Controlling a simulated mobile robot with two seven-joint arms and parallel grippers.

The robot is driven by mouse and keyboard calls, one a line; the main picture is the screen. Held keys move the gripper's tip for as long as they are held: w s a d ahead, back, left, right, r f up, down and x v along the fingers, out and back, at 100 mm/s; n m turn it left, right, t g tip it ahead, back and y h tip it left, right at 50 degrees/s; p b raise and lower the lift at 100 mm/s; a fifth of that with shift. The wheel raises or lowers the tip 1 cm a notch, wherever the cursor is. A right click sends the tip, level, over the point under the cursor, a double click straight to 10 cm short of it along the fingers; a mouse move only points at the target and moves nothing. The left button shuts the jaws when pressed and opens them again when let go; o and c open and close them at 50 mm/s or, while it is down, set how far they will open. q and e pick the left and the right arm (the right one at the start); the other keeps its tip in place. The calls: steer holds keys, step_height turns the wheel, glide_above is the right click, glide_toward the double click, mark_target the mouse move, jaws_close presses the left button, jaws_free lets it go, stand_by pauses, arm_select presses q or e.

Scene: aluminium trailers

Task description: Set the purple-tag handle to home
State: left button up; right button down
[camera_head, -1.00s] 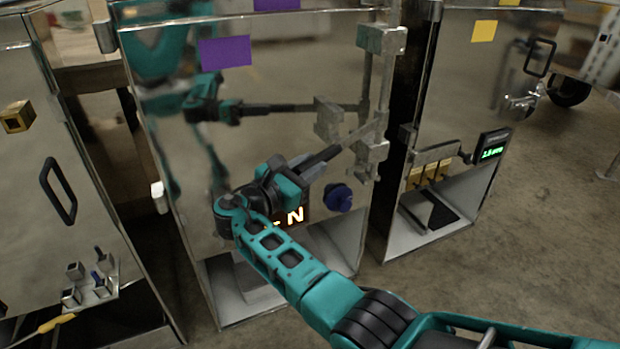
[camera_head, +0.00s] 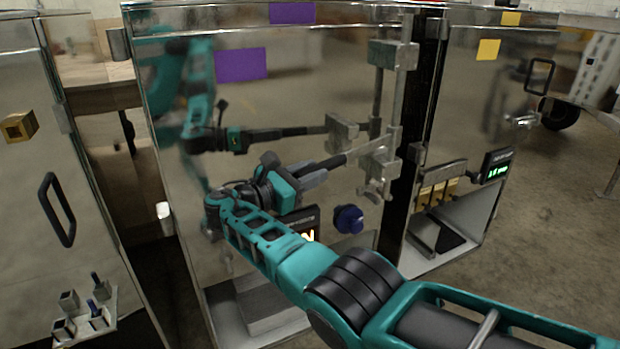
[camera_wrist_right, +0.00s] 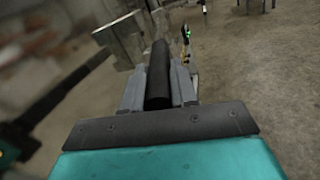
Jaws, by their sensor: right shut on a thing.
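The purple tag (camera_head: 241,65) is on the shiny metal door (camera_head: 270,100) of the middle cabinet. At that door's right edge is a vertical rod with grey metal latch blocks (camera_head: 378,170). A dark bar handle (camera_head: 334,162) juts left from the blocks. My right gripper (camera_head: 312,176) is shut on this handle, in front of the door. In the right wrist view, the black grip of the handle (camera_wrist_right: 158,65) lies between the fingers of my right gripper (camera_wrist_right: 159,85). The handle's mirror image shows in the door. My left gripper is not in view.
A blue knob (camera_head: 348,219) sits below the handle, beside a lit display (camera_head: 309,235) partly hidden by my arm. The yellow-tag cabinet (camera_head: 470,100) stands close on the right. Another cabinet with a black pull (camera_head: 58,210) stands left. Open floor (camera_head: 560,220) lies at the right.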

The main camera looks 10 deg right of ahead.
stand_by(0.4)
steer(key=c, duration=0.9)
jaws_free()
